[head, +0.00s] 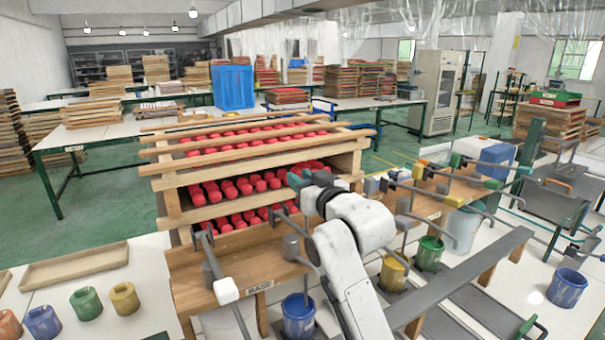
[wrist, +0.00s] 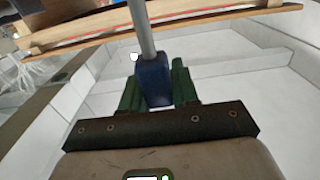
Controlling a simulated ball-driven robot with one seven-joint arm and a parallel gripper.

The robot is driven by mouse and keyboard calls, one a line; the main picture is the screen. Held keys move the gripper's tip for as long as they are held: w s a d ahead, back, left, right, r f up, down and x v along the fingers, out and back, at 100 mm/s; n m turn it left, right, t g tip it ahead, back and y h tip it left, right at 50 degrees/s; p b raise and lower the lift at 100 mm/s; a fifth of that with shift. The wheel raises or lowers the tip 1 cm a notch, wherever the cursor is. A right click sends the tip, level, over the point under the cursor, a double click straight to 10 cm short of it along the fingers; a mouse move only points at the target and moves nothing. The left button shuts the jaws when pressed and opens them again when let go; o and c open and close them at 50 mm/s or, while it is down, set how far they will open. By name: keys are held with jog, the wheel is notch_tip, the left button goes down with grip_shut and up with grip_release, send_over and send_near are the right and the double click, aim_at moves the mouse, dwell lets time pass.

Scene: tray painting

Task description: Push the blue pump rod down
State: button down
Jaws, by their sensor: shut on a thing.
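The blue pump rod shows in the wrist view as a dark blue block-shaped handle (wrist: 153,82) on a grey shaft. My gripper (wrist: 155,88) is shut on this handle, with one green finger on each side. In the head view my gripper (head: 298,181) is in front of the wooden rack, above the bench labelled BASE. The blue handle is hidden there behind my gripper and arm. A blue pot (head: 299,318) stands below, beside my arm.
A yellow pot (head: 393,275) and a green pot (head: 429,254) are right of my arm. A rack of red pieces (head: 235,190) stands close behind my gripper.

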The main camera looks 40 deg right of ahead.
jog(key=c, duration=0.9)
grip_release()
jog(key=shift+r, duration=0.15)
jog(key=shift+s+a+r+b, duration=0.65)
jog(key=shift+s+r+b, duration=0.4)
jog(key=shift+s+r, duration=1.15)
jog(key=shift+s+a+r+b, duration=0.65)
jog(key=shift+s+r+b, duration=0.35)
jog(key=shift+s+r, duration=1.15)
jog(key=shift+s+a+r+b, duration=0.65)
jog(key=shift+s+r+b, duration=0.4)
jog(key=shift+s+r, duration=1.15)
